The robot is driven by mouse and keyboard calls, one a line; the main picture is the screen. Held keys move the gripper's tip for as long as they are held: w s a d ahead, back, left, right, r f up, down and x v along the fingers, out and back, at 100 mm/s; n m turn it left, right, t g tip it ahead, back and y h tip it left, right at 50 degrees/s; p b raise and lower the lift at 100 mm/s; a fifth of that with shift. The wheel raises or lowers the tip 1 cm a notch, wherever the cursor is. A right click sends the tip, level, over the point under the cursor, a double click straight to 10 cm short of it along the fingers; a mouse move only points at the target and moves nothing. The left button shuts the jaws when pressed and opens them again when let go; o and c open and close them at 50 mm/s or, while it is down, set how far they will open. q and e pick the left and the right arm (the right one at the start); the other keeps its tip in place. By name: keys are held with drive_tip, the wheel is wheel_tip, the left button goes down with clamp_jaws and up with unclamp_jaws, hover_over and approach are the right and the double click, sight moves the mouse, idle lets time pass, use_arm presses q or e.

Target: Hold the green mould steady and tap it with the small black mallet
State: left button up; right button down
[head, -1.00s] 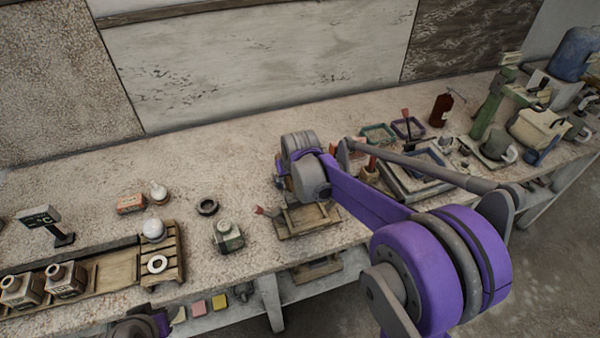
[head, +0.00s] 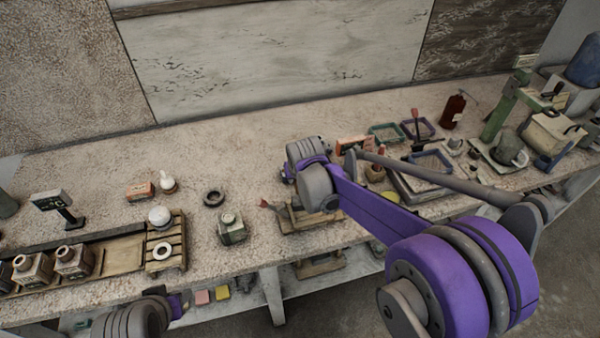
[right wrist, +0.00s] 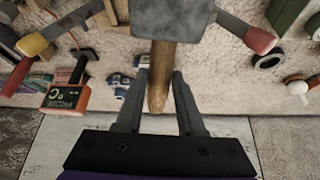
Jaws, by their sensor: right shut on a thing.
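The green mould (head: 232,228) is a squat block with a round top, standing on the bench left of my right arm. A green block at the top right of the right wrist view (right wrist: 287,13) appears to be the same mould. My right gripper (right wrist: 159,82) is shut on the wooden handle (right wrist: 157,95) of a mallet with a dark grey block head (right wrist: 170,20). The mallet is apart from the mould. In the head view my right wrist hides the gripper and mallet. Part of my left arm shows at the bottom left; its gripper is out of frame.
A wooden rack (head: 303,222) stands below my right wrist; yellow-ended (right wrist: 36,44) and red-ended (right wrist: 260,40) tools flank the held mallet. A black ring (head: 213,198) lies behind the mould. A slatted wooden stand (head: 178,262) is to its left.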

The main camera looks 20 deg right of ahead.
drive_tip(key=s+a+f+m+g+h+b, duration=0.35)
drive_tip(key=s+a+f+m, duration=0.2)
drive_tip(key=s+m, duration=0.3)
drive_tip(key=s+a+f+m+g+h+b, duration=0.2)
drive_tip(key=s+a+f+m+b, duration=0.25)
drive_tip(key=s+a+m, duration=0.35)
use_arm(q)
drive_tip(key=s+f+p, duration=0.1)
drive_tip(key=s+f, duration=0.3)
drive_tip(key=f, duration=0.6)
drive_tip(key=shift+s+g, duration=0.35)
drive_tip(key=shift+g, duration=0.05)
use_arm(e)
drive_tip(key=shift+n+y, duration=0.25)
drive_tip(key=shift+n, duration=0.2)
drive_tip(key=shift+w+d+f, duration=0.1)
drive_tip(key=shift+w+d, duration=0.15)
drive_tip(key=shift+w, duration=0.4)
drive_tip(key=shift+w+d+r, duration=0.1)
drive_tip(key=shift+w+d, duration=0.15)
drive_tip(key=shift+w, duration=0.35)
drive_tip(key=shift+w+d+f, duration=0.1)
drive_tip(key=shift+w+d, duration=0.15)
drive_tip(key=shift+w, duration=0.4)
